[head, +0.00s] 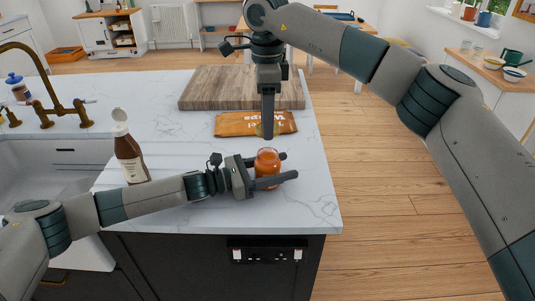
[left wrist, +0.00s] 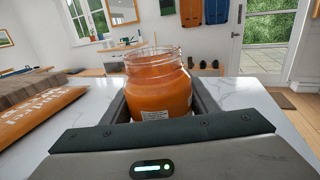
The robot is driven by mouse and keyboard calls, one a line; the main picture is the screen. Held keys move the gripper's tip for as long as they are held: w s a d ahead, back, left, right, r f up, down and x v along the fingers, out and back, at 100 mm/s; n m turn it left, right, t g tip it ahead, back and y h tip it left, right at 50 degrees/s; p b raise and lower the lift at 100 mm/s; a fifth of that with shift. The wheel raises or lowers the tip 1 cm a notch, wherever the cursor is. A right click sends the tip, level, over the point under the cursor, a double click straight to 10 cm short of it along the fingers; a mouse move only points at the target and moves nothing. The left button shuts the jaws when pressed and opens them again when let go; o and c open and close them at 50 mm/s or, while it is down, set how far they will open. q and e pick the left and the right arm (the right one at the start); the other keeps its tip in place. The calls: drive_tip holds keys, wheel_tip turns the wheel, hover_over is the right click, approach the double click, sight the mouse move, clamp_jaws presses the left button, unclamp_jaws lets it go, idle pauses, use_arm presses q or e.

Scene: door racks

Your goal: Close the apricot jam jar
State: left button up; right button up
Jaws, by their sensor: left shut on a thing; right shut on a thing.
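The apricot jam jar (head: 267,163) is a clear glass jar with orange contents, upright at the right end of the white counter. In the left wrist view the jar (left wrist: 158,85) has a bare glass rim and no lid on it. My left gripper (head: 281,166) is shut around the jar's body from the left. My right gripper (head: 268,134) points straight down just above and behind the jar in the picture. It is shut on the lid (head: 259,130), of which only a small yellowish edge shows beside the fingers. The right gripper does not show in the left wrist view.
An orange packet (head: 232,124) lies behind the jar, in front of a wooden board (head: 215,88). A brown bottle (head: 131,160) stands left of the jar, near the sink (head: 40,165). The counter's right edge is close to the jar, with open floor beyond.

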sight(268, 168)
drive_tip(key=shift+f, duration=2.25)
drive_tip(key=shift+f, duration=0.1)
drive_tip(key=shift+f, duration=0.8)
drive_tip(key=shift+f, duration=0.5)
